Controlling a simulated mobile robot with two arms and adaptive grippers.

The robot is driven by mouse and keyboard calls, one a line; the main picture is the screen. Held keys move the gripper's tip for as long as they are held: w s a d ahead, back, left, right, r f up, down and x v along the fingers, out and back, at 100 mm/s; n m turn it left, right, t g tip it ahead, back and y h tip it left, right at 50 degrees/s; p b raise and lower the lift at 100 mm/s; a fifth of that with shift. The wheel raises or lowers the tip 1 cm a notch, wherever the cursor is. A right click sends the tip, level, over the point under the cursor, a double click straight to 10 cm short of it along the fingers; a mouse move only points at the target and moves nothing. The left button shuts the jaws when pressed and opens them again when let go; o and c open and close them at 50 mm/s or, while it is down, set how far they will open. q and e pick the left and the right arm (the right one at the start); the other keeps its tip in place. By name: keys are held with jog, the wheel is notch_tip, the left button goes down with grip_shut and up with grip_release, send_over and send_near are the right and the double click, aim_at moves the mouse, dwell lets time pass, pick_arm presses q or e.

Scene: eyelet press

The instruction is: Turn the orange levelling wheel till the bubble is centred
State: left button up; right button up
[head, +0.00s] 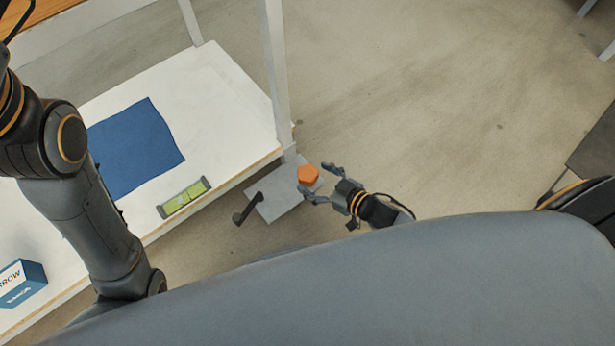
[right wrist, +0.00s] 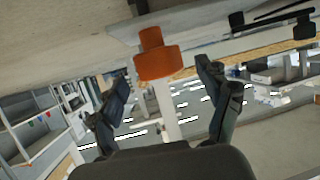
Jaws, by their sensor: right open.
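The orange levelling wheel (head: 308,175) is at the corner of the white table, on a grey plate, in the head view. It also shows in the right wrist view (right wrist: 158,58), ahead of and between my fingers. My right gripper (head: 320,182) is open, its two fingers spread to either side of the wheel; I cannot tell if they touch it. Its fingers show in the right wrist view (right wrist: 168,95). The spirit level (head: 184,197) with a yellow-green vial lies on the table's front edge; its bubble is too small to place. My left arm is at the left; its gripper is out of view.
A blue cloth (head: 135,148) lies flat on the white table (head: 215,85). A blue and white box (head: 22,284) stands at the lower left. A dark lever (head: 247,209) sticks out beside the grey plate (head: 281,201). A table post (head: 276,80) rises close behind the wheel.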

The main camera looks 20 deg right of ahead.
aim_at(313, 177)
jog(key=shift+b+x, duration=0.6)
jog(key=shift+x, duration=1.15)
jog(key=c, duration=1.2)
